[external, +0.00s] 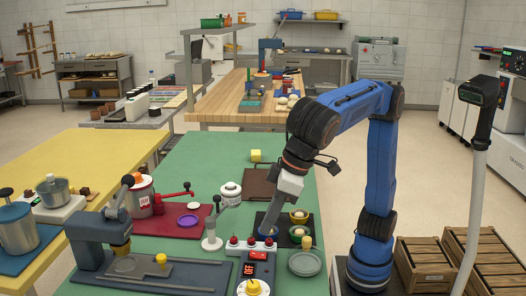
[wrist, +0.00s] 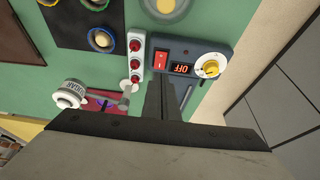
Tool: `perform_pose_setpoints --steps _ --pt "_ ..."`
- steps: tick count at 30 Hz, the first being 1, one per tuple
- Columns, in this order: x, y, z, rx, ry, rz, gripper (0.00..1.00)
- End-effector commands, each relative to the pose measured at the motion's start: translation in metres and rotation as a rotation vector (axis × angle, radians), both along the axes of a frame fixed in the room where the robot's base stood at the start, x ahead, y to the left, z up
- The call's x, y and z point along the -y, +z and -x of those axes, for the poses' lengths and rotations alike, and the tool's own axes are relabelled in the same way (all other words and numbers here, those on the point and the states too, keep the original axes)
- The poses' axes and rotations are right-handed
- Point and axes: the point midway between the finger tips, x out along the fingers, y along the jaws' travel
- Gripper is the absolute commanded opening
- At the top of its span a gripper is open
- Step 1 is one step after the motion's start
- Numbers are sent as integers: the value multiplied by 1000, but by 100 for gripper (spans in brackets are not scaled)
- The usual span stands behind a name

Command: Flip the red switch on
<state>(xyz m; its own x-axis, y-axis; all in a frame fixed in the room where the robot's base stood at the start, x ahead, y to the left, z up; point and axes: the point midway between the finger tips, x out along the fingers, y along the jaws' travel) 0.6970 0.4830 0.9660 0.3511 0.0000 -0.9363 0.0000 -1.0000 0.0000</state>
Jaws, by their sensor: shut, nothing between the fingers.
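The red switch (wrist: 161,60) is a rocker on a dark control box (wrist: 208,50), beside a red display (wrist: 182,68) that reads OFF. A yellow dial (wrist: 210,67) sits at the box's other end. In the external view the red switch (external: 259,255) is at the front of the green table. My gripper (wrist: 169,83) is shut and empty, pointing down, with its fingertips close to the switch in the wrist view. I cannot tell whether they touch it.
A white strip with red buttons (wrist: 135,62) lies beside the box. Close by are a white stand (external: 211,240), small bowls (external: 299,216) on a dark mat and a grey-green dish (external: 304,263). Wooden crates (external: 424,262) stand on the floor at right.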

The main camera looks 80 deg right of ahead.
Motion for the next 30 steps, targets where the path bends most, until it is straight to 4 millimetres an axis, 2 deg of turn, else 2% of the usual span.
perform_pose_setpoints --steps 6,12,18,30 --pt "1 -36 -13 -2 -1 3 0" --pt "0 -58 -22 0 0 1 0" --pt "0 -66 -25 0 0 1 0" --pt "0 -67 -26 -13 -2 0 0"
